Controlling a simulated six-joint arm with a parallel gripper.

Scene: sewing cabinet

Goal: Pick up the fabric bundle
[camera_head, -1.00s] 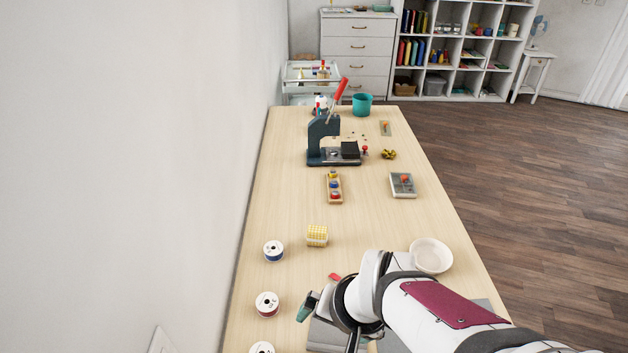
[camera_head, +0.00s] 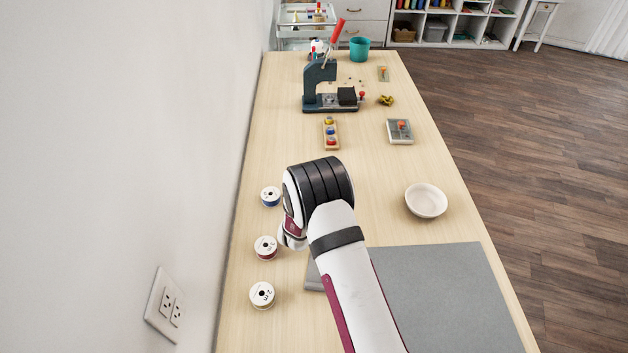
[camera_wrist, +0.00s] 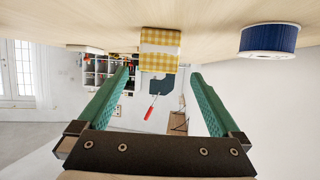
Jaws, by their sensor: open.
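The fabric bundle (camera_wrist: 161,48) is a yellow-and-white checked block in the wrist view. It sits on the wooden table, which fills the top of that view. My gripper (camera_wrist: 160,74) has two green fingers spread wide, with nothing held between them. The bundle appears ahead of the fingertips, roughly centred between them, and apart from both. In the head view my arm hides the bundle and my gripper.
A blue spool (camera_wrist: 268,40) stands beside the bundle. A red spool (camera_head: 265,248) and a white spool (camera_head: 262,295) line the left table edge. A white bowl (camera_head: 426,201) and a grey mat (camera_head: 445,300) lie right of my arm. A press (camera_head: 325,88) stands farther back.

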